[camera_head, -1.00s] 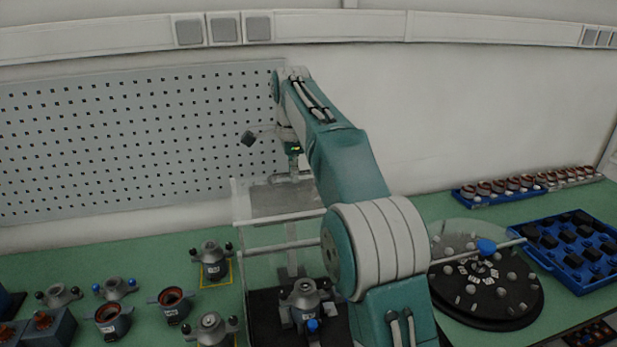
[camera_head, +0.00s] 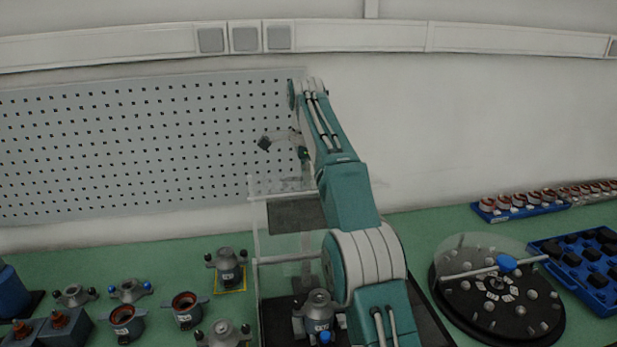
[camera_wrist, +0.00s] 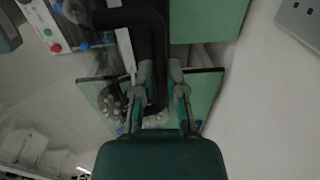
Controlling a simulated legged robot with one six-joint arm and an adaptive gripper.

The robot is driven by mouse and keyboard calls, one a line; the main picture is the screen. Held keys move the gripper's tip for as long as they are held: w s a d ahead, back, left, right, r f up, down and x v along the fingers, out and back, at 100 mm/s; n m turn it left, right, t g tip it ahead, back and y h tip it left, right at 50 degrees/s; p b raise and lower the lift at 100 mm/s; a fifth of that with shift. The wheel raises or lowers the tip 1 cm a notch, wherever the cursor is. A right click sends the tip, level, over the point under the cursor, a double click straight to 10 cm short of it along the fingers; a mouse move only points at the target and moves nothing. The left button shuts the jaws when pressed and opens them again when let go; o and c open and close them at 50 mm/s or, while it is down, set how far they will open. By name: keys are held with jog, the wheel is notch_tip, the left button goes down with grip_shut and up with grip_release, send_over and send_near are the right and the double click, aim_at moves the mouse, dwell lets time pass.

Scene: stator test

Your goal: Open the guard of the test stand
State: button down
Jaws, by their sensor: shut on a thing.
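The guard (camera_head: 257,238) of the test stand is a clear-walled box with pale edge bars, left of my arm in the head view. Its upper bar stands well above the lower bar, near the pegboard. Inside the stand, a grey motor-like unit (camera_head: 318,311) with a blue knob sits on a dark base. My gripper (camera_wrist: 161,68) shows in the wrist view, its two fingers close together around a dark bar (camera_wrist: 154,88). It is shut on the guard, though the exact contact is hard to make out.
Several motor housings (camera_head: 128,318) stand on the green bench at left. A round dark turntable (camera_head: 497,305) and a blue tray (camera_head: 590,290) are at right. A perforated board (camera_head: 130,150) is behind. A button panel (camera_wrist: 50,40) shows in the wrist view.

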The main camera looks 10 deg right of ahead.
jog(key=shift+w+a+r, duration=0.1)
jog(key=shift+a+r, duration=0.05)
jog(key=shift+a, duration=0.15)
jog(key=c, duration=0.7)
grip_release()
jog(key=shift+w, duration=0.1)
jog(key=shift+c, duration=0.2)
jog(key=shift+o, duration=0.3)
jog(key=shift+w+a, duration=0.1)
jog(key=shift+a, duration=0.2)
